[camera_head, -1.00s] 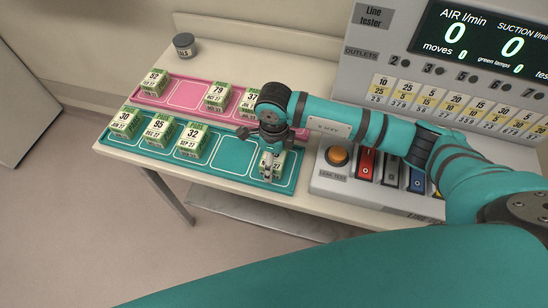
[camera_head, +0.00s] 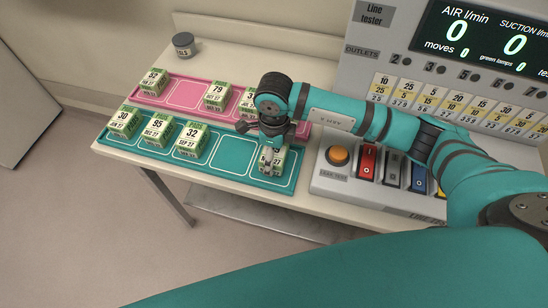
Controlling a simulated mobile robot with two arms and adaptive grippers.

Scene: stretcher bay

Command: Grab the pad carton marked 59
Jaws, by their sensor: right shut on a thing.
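A green and white pad carton (camera_head: 279,158) is at the right end of the teal tray (camera_head: 230,155). My right gripper (camera_head: 268,166) points down and is shut on this carton. The gripper covers part of its label, so I cannot read its whole number. Whether its bottom touches the tray is unclear. Other cartons on the teal tray are marked 30 (camera_head: 124,121), 95 (camera_head: 159,129) and 32 (camera_head: 192,141). My left gripper is not in view.
A pink tray (camera_head: 184,95) behind holds cartons marked 52 (camera_head: 154,82) and 79 (camera_head: 217,96), and one partly hidden by my arm. A grey jar (camera_head: 184,44) stands at the back. The line tester (camera_head: 340,180) with coloured switches is close on the right.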

